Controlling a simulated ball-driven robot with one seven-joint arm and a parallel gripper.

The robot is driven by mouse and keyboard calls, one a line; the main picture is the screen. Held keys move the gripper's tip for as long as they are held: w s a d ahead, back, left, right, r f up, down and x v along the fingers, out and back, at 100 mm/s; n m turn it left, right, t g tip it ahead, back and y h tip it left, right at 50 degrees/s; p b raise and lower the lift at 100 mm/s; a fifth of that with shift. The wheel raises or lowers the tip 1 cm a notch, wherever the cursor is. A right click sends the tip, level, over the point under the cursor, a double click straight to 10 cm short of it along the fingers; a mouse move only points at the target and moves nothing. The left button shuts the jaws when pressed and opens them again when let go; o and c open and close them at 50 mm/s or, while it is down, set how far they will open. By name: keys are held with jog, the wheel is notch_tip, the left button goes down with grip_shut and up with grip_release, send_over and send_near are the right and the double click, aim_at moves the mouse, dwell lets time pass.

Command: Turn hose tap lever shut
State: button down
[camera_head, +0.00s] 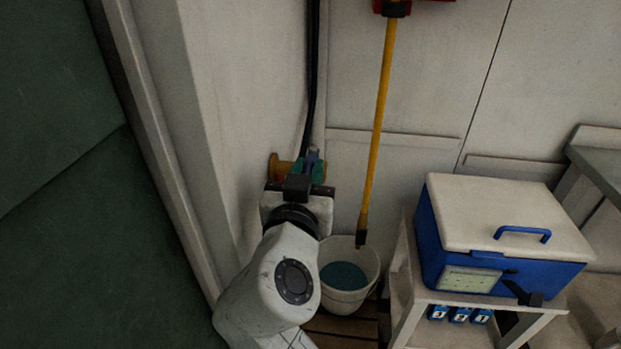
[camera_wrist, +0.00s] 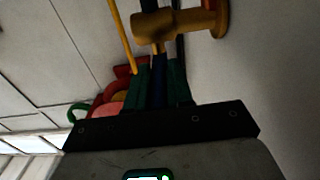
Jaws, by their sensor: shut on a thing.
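The brass hose tap (camera_head: 280,167) is fixed to the pale wall, just left of my gripper. In the wrist view the tap (camera_wrist: 182,27) shows as a brass body with a round wall flange, right beyond my fingers. A dark blue lever (camera_wrist: 158,67) runs from the tap body down between my green fingers. My gripper (camera_head: 312,163) is shut on this lever; it also shows in the wrist view (camera_wrist: 160,85). My wrist hides part of the tap and lever in the head view. The lever's exact angle is hard to tell.
A white bucket (camera_head: 368,259) with blue-green liquid stands below and right of the tap. A yellow pole (camera_head: 377,120) leans above it. A black hose (camera_head: 312,70) runs down the wall. A blue cooler with a white lid (camera_head: 500,212) sits on a white cart (camera_head: 402,308) at right.

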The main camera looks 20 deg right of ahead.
jog(key=shift+f, duration=0.15)
jog(key=c, duration=1)
grip_release()
jog(key=b+v, duration=0.1)
jog(key=v, duration=0.9)
jog(key=shift+s+a, duration=0.25)
jog(key=shift+s, duration=0.05)
